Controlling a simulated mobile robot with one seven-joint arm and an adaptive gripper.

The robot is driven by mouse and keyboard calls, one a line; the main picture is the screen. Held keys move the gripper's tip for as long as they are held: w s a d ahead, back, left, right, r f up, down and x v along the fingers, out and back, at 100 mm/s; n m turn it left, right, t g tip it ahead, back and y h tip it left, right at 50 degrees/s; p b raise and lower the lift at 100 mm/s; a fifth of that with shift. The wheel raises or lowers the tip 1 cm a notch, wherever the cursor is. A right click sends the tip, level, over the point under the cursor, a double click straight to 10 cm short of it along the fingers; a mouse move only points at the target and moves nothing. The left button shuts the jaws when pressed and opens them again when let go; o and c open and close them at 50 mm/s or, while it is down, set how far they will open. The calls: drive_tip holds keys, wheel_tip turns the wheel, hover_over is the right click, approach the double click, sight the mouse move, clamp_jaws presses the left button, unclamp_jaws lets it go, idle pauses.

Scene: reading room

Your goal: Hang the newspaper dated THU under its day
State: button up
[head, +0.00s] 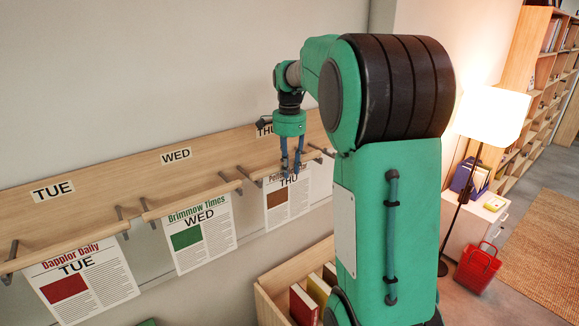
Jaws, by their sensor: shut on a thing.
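The newspaper dated THU (281,207), white with a brown picture block, hangs from a wooden rod below the THU day label (264,128). My gripper (290,172) points down at the top of this paper and is shut on its rod. My fingers cover part of the paper's title, and my arm hides part of the label and the board to its right. The rod lies at the height of the pegs on the wall board (110,178); I cannot tell whether it rests on them.
The Dapplor Daily dated TUE (100,278) and the Brimmow Times dated WED (203,247) hang under matching labels to the left. A wooden bin with books (304,303) stands below. A lit lamp (490,115), a red basket (478,268) and shelves are at right.

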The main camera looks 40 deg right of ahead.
drive_tip(key=o, duration=1.1)
drive_tip(key=shift+o, duration=0.2)
drive_tip(key=shift+r, duration=0.1)
wheel_tip(320, 180, up, 12)
drive_tip(key=shift+s+a, duration=0.1)
idle(0.5)
